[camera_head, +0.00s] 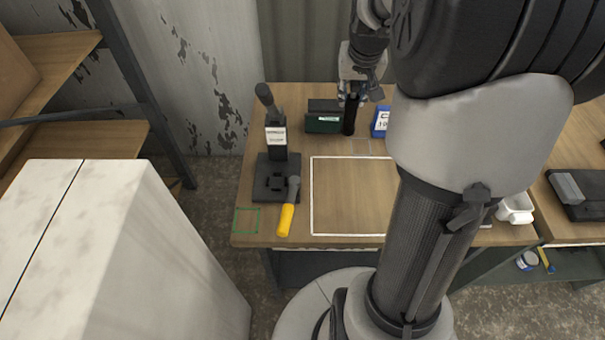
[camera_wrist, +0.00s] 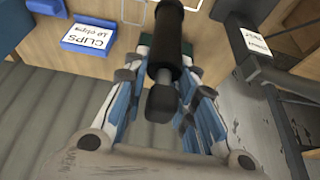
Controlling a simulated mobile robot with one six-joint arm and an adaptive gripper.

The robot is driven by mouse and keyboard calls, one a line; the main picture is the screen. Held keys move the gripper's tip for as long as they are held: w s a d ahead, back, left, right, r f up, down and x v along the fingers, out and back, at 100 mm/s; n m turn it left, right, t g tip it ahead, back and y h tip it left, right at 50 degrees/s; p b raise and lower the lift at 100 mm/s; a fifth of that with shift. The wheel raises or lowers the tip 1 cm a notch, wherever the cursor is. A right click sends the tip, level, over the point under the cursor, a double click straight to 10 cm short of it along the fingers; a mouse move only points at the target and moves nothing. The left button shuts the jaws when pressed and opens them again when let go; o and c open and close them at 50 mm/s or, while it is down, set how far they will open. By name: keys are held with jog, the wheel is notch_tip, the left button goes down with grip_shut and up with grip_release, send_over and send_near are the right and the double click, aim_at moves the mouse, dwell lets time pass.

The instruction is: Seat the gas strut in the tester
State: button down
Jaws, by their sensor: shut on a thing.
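The gas strut (camera_head: 350,115) is a black cylinder, roughly upright above the back of the wooden bench. My gripper (camera_head: 359,88) is shut on its upper part. In the wrist view the strut (camera_wrist: 170,55) runs between the fingers of my gripper (camera_wrist: 170,85), its dark narrower end toward the camera. I cannot tell whether its lower end touches the bench. The tester (camera_head: 277,138) is a black stand with a lever, a white label and a square base, at the left of the bench, apart from the strut. The labelled black column at right in the wrist view (camera_wrist: 245,50) appears to be the tester.
A dark green box (camera_head: 322,122) stands just left of the strut, and a blue clips box (camera_head: 380,121) just right. A yellow-handled tool (camera_head: 287,214) lies by the tester's base. The white-outlined area (camera_head: 345,195) is clear where visible. My arm hides the bench's right part.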

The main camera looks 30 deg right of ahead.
notch_tip(320, 180, down, 19)
jog(key=b, duration=0.5)
jog(key=shift+f, duration=0.2)
jog(key=shift+f, duration=0.1)
jog(key=shift+f+b, duration=0.2)
jog(key=shift+b, duration=0.1)
jog(key=c, duration=1.3)
grip_release()
jog(key=shift+r, duration=0.1)
jog(key=p+v, duration=0.5)
jog(key=v, duration=1.2)
jog(key=shift+w+a+r, duration=0.15)
jog(key=shift+a+r, duration=0.05)
jog(key=shift+a, duration=0.1)
